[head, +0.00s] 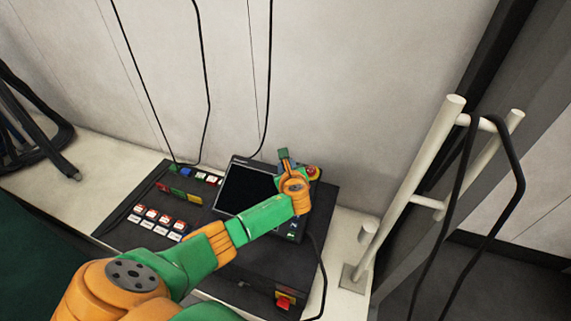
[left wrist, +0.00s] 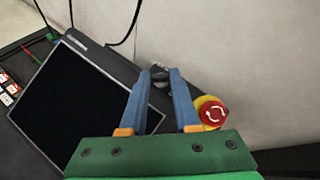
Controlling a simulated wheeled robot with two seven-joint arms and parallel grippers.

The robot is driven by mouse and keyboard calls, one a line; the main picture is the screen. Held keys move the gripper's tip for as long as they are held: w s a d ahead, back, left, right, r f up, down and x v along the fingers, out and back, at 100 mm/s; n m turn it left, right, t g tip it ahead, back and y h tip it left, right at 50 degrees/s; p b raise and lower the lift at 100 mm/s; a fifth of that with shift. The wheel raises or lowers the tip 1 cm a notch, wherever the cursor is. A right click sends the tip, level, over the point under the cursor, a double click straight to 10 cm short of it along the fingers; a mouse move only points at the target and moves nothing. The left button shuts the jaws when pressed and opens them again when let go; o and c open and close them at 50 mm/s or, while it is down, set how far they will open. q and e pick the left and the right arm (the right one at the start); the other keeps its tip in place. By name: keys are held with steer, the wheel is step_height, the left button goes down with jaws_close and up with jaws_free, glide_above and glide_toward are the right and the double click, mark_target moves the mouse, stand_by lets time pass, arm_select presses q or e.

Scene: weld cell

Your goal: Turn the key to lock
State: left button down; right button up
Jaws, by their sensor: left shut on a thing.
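My left gripper (left wrist: 161,78) is shut on a small dark key (left wrist: 160,70) at the top right of the control panel, beside the screen. The two blue fingers close in on it from both sides in the left wrist view. Only a little of the key shows, and its turn angle cannot be told. In the head view my left arm reaches across the panel, and the wrist hides the key and fingertips. My right gripper is in neither view.
A red emergency stop button (left wrist: 212,113) on a yellow base sits just right of the fingers. The black screen (head: 246,188) lies to their left. Several labelled buttons (head: 160,222) fill the left of the console. A white rail (head: 425,175) with a hanging cable stands right.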

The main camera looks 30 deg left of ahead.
arm_select(q)
steer(key=shift+w+d+n+g+y, duration=0.15)
steer(key=shift+n+g+y, duration=0.35)
steer(key=shift+n, duration=0.5)
steer(key=shift+f+n+g+b, duration=0.1)
steer(key=shift+n+g+b, duration=0.6)
steer(key=shift+n+b, duration=0.25)
steer(key=n+g+b, duration=0.1)
steer(key=b, duration=0.1)
steer(key=n+g+b, duration=0.1)
steer(key=n+b, duration=0.1)
steer(key=n+g+b, duration=0.1)
steer(key=b, duration=0.1)
steer(key=shift+w, duration=0.25)
steer(key=shift+n+g+b, duration=0.4)
steer(key=shift+n+b, duration=0.15)
steer(key=shift+r, duration=0.2)
steer(key=shift+r+b, duration=0.1)
steer(key=shift+b, duration=0.2)
